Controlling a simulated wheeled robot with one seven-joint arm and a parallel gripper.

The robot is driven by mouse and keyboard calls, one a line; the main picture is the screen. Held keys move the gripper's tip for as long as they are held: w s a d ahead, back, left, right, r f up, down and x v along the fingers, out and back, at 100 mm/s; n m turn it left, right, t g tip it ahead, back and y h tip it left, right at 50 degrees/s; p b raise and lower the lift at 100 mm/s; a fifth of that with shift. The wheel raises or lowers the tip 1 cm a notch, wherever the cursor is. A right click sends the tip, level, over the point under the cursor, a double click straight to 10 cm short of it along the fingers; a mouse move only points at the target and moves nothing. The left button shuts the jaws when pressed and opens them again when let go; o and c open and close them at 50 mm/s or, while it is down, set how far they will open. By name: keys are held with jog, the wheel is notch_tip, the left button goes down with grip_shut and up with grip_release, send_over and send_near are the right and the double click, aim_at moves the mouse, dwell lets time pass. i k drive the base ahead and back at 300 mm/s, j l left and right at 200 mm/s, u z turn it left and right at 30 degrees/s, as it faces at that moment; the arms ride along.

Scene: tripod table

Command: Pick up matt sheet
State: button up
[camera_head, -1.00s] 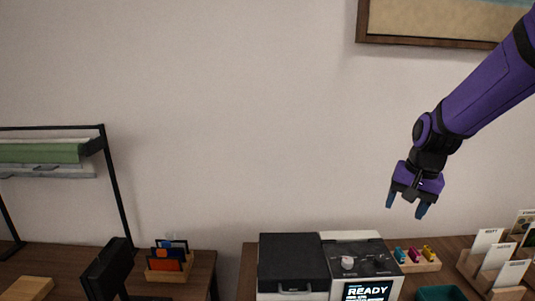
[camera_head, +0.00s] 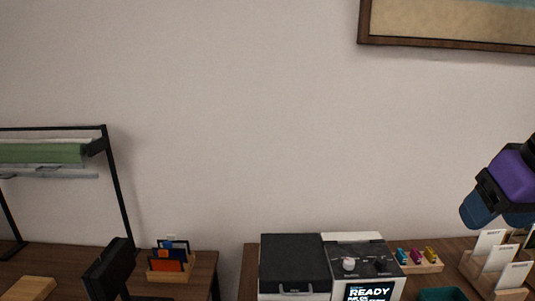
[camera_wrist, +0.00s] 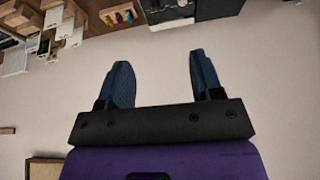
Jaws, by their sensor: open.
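White sheets or cards stand in a stepped wooden holder (camera_head: 478,278) at the right of the head view. The rear-left card (camera_head: 489,241), a middle card (camera_head: 499,259) and a front card (camera_head: 513,276) bear small labels that I cannot read surely, so I cannot tell which is the matt sheet. My gripper (camera_head: 497,213) is above and in front of the holder and partly covers its back. In the wrist view, my gripper (camera_wrist: 160,65) has its blue fingers apart with nothing between them; the white cards (camera_wrist: 65,28) show at upper left.
A black-and-white machine (camera_head: 295,262) with a READY screen (camera_head: 370,291) stands left of the holder. A small rack of coloured clips (camera_head: 417,258) and a teal tray (camera_head: 442,294) lie between them. A framed picture (camera_head: 450,25) hangs above; the wall between is bare.

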aim_at(487, 239)
jog(key=i+l, duration=0.1)
jog(key=l, duration=0.3)
jog(key=i+l+z, duration=0.15)
jog(key=l, duration=0.25)
jog(key=i+l, duration=0.1)
jog(key=l, duration=0.3)
jog(key=i+l+z, duration=0.15)
jog(key=l, duration=0.25)
jog(key=i+l, duration=0.1)
jog(key=l, duration=0.3)
jog(key=z, duration=0.05)
